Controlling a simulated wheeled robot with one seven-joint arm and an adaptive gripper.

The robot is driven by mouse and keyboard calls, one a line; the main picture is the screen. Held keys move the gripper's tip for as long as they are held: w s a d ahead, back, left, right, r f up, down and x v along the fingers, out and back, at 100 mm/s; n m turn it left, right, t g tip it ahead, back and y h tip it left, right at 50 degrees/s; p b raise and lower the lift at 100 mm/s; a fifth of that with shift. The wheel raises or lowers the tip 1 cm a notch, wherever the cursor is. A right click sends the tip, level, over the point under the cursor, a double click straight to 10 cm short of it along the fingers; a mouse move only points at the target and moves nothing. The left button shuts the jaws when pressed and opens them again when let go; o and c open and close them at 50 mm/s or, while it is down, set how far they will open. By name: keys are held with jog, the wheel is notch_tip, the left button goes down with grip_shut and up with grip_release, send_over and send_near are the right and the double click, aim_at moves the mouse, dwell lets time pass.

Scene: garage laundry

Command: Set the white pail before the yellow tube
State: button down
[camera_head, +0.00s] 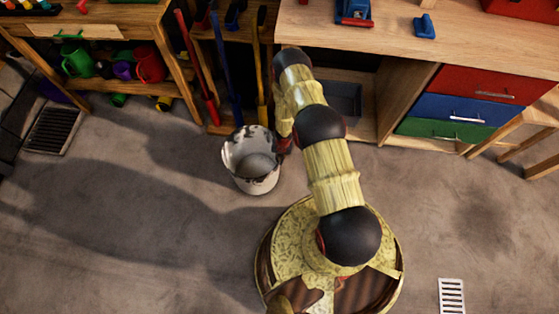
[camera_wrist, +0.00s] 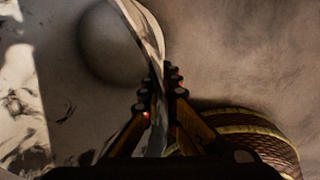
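The white pail (camera_head: 256,181), with dark worn patches, is upright in the middle of the head view, left of my arm. My gripper (camera_head: 284,146) is at its right rim, partly hidden by my arm. In the wrist view, the fingers of my gripper (camera_wrist: 164,84) are close together on either side of the pail's thin wall, and the pail (camera_wrist: 25,60) fills the left side. I cannot tell whether the pail touches the floor. A yellow tube (camera_head: 262,70) stands upright behind the pail, beside a blue tube (camera_head: 226,60) and a red tube (camera_head: 195,65).
A wooden shelf (camera_head: 125,18) with watering cans is at upper left. A wooden workbench (camera_head: 390,40) with red, blue and green drawers (camera_head: 455,108) is at right. Floor grates (camera_head: 53,130) (camera_head: 451,296) lie left and lower right. The floor left of the pail is clear.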

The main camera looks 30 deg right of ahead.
jog(key=shift+w+f, duration=0.15)
jog(key=shift+f, duration=0.2)
jog(key=c, duration=2)
grip_release()
jog(key=shift+c, duration=0.2)
